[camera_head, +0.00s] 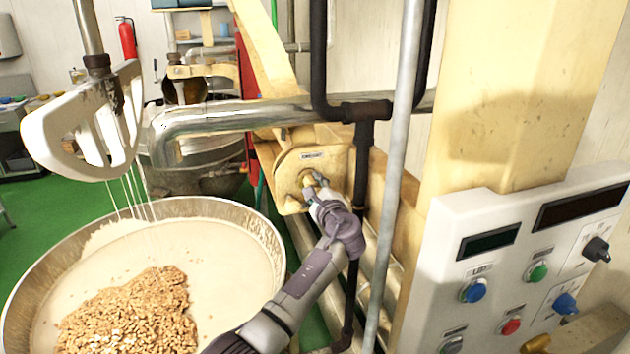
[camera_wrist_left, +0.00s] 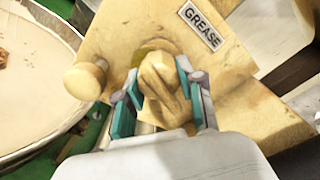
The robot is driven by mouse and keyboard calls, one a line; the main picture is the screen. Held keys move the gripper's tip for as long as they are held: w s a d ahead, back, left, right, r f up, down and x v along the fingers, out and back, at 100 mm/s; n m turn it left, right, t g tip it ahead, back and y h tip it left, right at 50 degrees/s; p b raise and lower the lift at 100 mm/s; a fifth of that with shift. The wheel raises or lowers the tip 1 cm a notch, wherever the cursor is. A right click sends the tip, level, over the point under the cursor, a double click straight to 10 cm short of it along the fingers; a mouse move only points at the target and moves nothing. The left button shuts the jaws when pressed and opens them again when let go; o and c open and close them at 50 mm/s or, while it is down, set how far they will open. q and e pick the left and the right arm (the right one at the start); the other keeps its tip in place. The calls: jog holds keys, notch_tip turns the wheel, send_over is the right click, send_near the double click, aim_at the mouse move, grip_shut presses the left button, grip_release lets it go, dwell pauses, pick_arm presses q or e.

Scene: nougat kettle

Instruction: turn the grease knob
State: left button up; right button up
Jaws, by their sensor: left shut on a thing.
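The grease knob (camera_wrist_left: 164,84) is a worn, yellow-tan handle on a cream plate, beside a label (camera_wrist_left: 201,25) reading GREASE in the left wrist view. In the head view the knob (camera_head: 306,179) shows only in part behind my fingers, on the cream housing (camera_head: 337,163) right of the kettle. My left gripper (camera_head: 317,185) reaches it from below. In the left wrist view my left gripper (camera_wrist_left: 160,95) has its teal pads on both sides of the knob and is shut on it. My right gripper is in neither view.
A rounded tan peg (camera_wrist_left: 86,79) stands left of the knob. The large kettle (camera_head: 274,238) holds pale nougat and nuts, with a white paddle (camera_head: 50,135) above it. Dark pipes (camera_head: 362,160) and a grey pole (camera_head: 392,200) stand close right of my arm. A control panel (camera_head: 480,275) is farther right.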

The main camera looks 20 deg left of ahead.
pick_arm(q)
jog(key=m, duration=0.2)
jog(key=shift+a+r+m, duration=0.1)
jog(key=shift+a+m, duration=0.05)
jog(key=shift+m, duration=0.25)
jog(key=m, duration=0.3)
jog(key=shift+m+p, duration=0.3)
jog(key=shift+p, duration=0.05)
jog(key=m, duration=0.4)
jog(key=shift+a, duration=0.1)
jog(key=shift+m, duration=1.9)
jog(key=o, duration=1.1)
jog(key=shift+o, duration=0.2)
jog(key=shift+f, duration=0.2)
